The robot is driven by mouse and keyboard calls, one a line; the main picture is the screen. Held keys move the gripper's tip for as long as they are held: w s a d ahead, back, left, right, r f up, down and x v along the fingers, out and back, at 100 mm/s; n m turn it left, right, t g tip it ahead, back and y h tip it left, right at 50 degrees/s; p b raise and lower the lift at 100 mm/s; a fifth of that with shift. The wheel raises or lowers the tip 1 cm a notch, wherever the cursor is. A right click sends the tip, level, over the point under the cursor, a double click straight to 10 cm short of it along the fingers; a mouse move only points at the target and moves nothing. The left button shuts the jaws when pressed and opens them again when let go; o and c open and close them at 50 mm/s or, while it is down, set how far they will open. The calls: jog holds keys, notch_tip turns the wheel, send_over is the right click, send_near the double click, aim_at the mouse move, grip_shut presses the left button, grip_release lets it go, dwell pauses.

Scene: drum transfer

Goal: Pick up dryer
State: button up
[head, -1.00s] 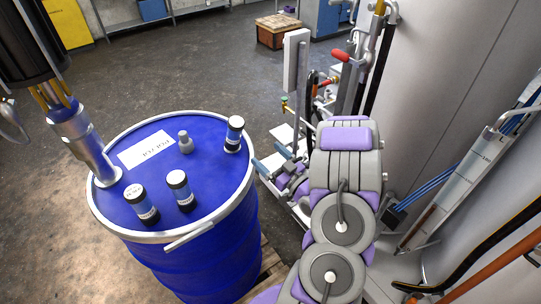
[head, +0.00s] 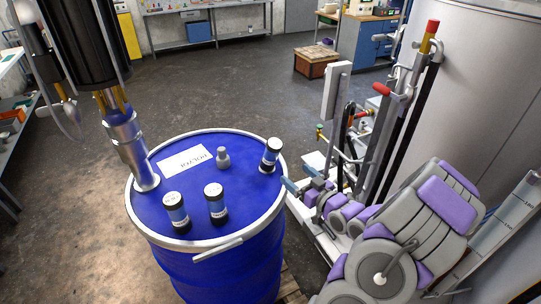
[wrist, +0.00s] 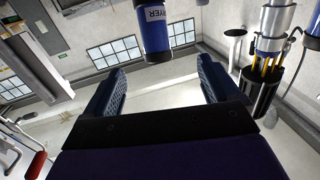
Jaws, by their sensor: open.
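The dryer, a dark blue canister with a pale label, shows upside down in the wrist view (wrist: 154,32), its label partly readable as "YER". It seems to be the rightmost of the canisters in the head view (head: 270,155), upright near the right rim of the blue drum (head: 215,272). My gripper (head: 303,184) is open just right of the drum's rim. In the wrist view, its two blue fingers (wrist: 164,72) are apart with nothing between them. The dryer is beyond the fingertips, roughly between their lines. One end of it is cut off by the picture's top edge.
Two similar canisters, left (head: 176,212) and middle (head: 216,203), stand near the lid's front. A small grey cap (head: 223,157) and a white label (head: 187,160) are on the lid. A metal pump tube (head: 128,145) enters it at left. A hose trolley (head: 375,130) and tank (head: 480,80) are at right.

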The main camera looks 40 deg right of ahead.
aim_at(276, 157)
jog(key=w, duration=0.3)
jog(key=w+d, duration=0.1)
jog(key=w, duration=0.2)
jog(key=w+b, duration=0.1)
jog(key=w, duration=0.2)
jog(key=shift+w+d+f, duration=0.1)
jog(key=shift+w+d, duration=0.05)
jog(key=shift+w, duration=0.2)
jog(key=shift+w+a, duration=0.25)
jog(key=w, duration=0.1)
jog(key=w+d, duration=0.1)
jog(key=w, duration=0.2)
jog(key=shift+d+f+b, duration=0.1)
jog(key=shift+d+b, duration=0.3)
jog(key=shift+w+a, duration=0.35)
jog(key=shift+w, duration=0.15)
jog(key=shift+a+r, duration=0.2)
jog(key=shift+a, duration=0.15)
jog(key=shift+d+f, duration=0.2)
jog(key=shift+d, duration=0.3)
jog(key=c, duration=0.5)
jog(key=shift+a+r, duration=0.1)
jog(key=shift+a, duration=0.05)
jog(key=c, duration=0.8)
